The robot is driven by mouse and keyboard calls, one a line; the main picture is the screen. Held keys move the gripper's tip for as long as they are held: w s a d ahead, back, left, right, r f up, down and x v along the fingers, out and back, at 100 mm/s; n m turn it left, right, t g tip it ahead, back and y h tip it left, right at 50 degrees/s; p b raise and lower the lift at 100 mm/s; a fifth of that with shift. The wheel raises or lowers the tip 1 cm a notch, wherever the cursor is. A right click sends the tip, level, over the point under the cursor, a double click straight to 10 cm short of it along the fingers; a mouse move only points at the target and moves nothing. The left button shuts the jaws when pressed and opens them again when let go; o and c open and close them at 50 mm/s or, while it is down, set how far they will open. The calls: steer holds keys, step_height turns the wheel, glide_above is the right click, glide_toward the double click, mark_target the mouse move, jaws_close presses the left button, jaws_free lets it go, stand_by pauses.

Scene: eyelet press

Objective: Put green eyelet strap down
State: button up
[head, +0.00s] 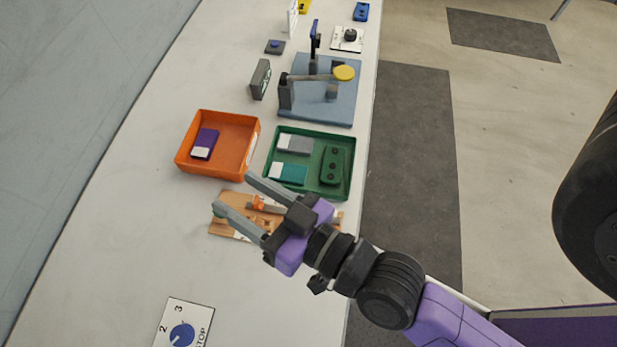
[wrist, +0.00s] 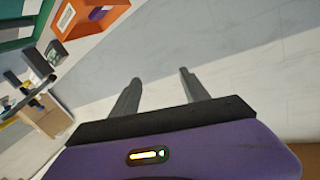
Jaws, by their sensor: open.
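The green eyelet strap (head: 333,165) is a dark green piece with several round holes. It lies at the right side inside the green tray (head: 350,181) in the head view. My gripper (head: 233,192) is open and empty, in front of the trays and partly over the wooden board. The strap is apart from it, up and to the right. In the wrist view both fingers of my gripper (wrist: 158,83) are spread with nothing between them. A corner of the green tray (wrist: 42,20) shows there, but I cannot make out the strap.
The green tray also holds a grey block (head: 295,144) and a teal block (head: 290,174). The orange tray (head: 181,158) holds a purple block (head: 205,143). A blue press base (head: 345,110) stands behind. A dial panel (head: 183,325) is at the front; the left table is clear.

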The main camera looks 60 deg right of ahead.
steer(key=s+d+f+n+g, duration=0.1)
steer(key=s+d+f, duration=0.1)
steer(key=s, duration=0.6)
steer(key=s+d+f+n+g, duration=0.1)
steer(key=s+d+f+n, duration=0.1)
steer(key=s, duration=0.5)
steer(key=shift+s+d+f+y, duration=0.2)
steer(key=shift+s+d+y, duration=0.15)
steer(key=shift+d, duration=0.5)
steer(key=shift+f+b, duration=0.65)
steer(key=shift+f, duration=0.05)
